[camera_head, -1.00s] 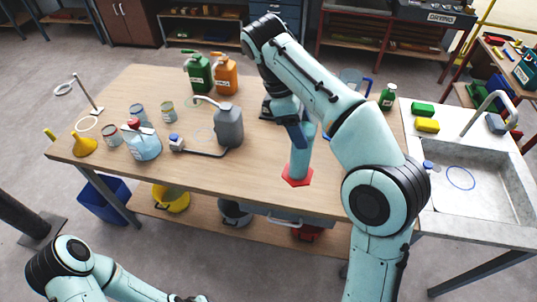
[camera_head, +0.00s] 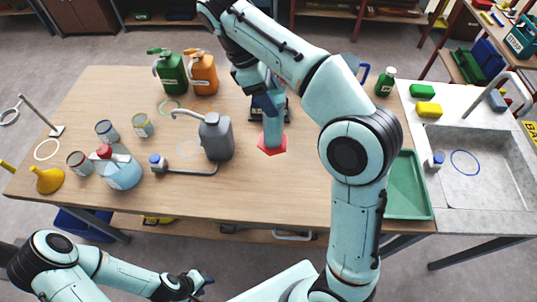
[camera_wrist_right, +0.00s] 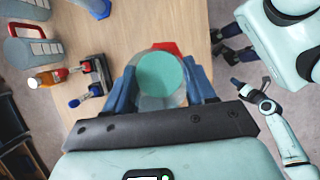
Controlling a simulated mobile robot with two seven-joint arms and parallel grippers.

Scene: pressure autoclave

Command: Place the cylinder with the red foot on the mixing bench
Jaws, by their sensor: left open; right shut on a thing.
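The cylinder (camera_head: 273,131) is teal and see-through with a red foot (camera_head: 272,147). It is upright over the middle of the wooden bench (camera_head: 255,195), to the right of a grey jug. I cannot tell whether the foot touches the top. My right gripper (camera_head: 266,102) is shut on its upper part. In the right wrist view the cylinder (camera_wrist_right: 160,76) sits between the blue fingers, its red foot partly hidden below. My left gripper (camera_head: 197,284) is open and empty, low in front of the bench.
A grey jug (camera_head: 215,138), a flask (camera_head: 120,170), a yellow funnel (camera_head: 47,180) and small jars stand on the left half. Green (camera_head: 171,72) and orange (camera_head: 202,72) canisters stand behind. A green tray (camera_head: 408,190) and a sink (camera_head: 480,170) are right. Bare wood lies in front of the cylinder.

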